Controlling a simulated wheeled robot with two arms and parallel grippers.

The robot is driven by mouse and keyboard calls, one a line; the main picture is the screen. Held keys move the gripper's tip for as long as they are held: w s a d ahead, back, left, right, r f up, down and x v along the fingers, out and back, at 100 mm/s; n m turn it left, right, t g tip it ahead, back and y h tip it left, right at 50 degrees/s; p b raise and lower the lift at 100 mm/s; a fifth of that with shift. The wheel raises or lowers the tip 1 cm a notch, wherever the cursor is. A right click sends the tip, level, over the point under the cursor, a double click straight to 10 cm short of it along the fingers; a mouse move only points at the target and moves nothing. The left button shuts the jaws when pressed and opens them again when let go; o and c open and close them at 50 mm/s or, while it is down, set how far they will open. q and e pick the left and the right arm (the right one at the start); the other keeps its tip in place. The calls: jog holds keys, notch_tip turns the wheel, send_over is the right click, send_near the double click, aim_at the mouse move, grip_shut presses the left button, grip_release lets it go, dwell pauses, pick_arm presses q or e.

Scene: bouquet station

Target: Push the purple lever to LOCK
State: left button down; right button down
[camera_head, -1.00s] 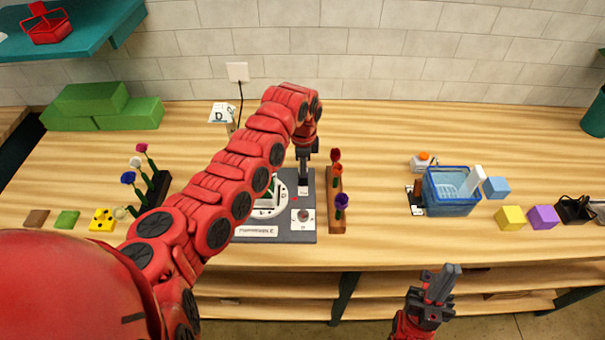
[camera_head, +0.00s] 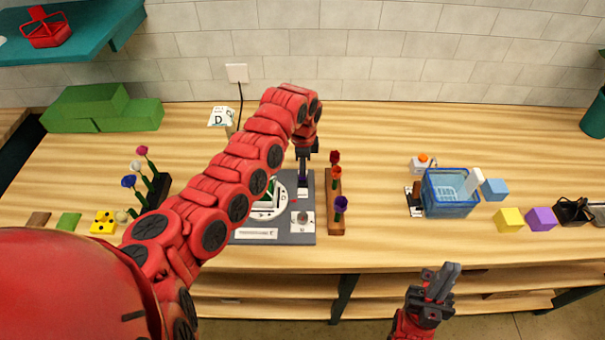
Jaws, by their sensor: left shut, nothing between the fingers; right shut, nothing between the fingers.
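A grey board (camera_head: 275,238) lies on the table with a white round dial (camera_head: 287,208), a small knob plate (camera_head: 302,220) and a white label strip on its front. My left arm reaches over the board from the left. My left gripper (camera_head: 303,181) points down at the board's back right part and is shut with nothing held. I cannot clearly make out the purple lever; the dark, slightly purplish shape at the fingers is too small to tell apart, and the arm covers the board's left part. My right gripper (camera_head: 441,282) is shut and empty, in front of the table edge.
A wooden strip (camera_head: 336,216) with several flowers stands just right of the board. A dark rack (camera_head: 158,189) with flowers stands left. A blue basket (camera_head: 450,208), a yellow cube (camera_head: 508,219) and a purple cube (camera_head: 541,218) are at right. The table between strip and basket is clear.

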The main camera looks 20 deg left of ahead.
pick_arm(q)
jog(key=shift+w+a+r, duration=0.25)
jog(key=shift+w+r, duration=0.05)
jog(key=shift+s+r+p, duration=0.1)
jog(key=shift+r+p, duration=0.4)
jog(key=shift+r, duration=0.75)
jog(key=shift+s+d+r, duration=0.1)
jog(key=shift+r, duration=0.55)
jog(key=shift+s+d+r, duration=0.1)
jog(key=shift+r, duration=0.5)
jog(key=shift+s+f, duration=0.1)
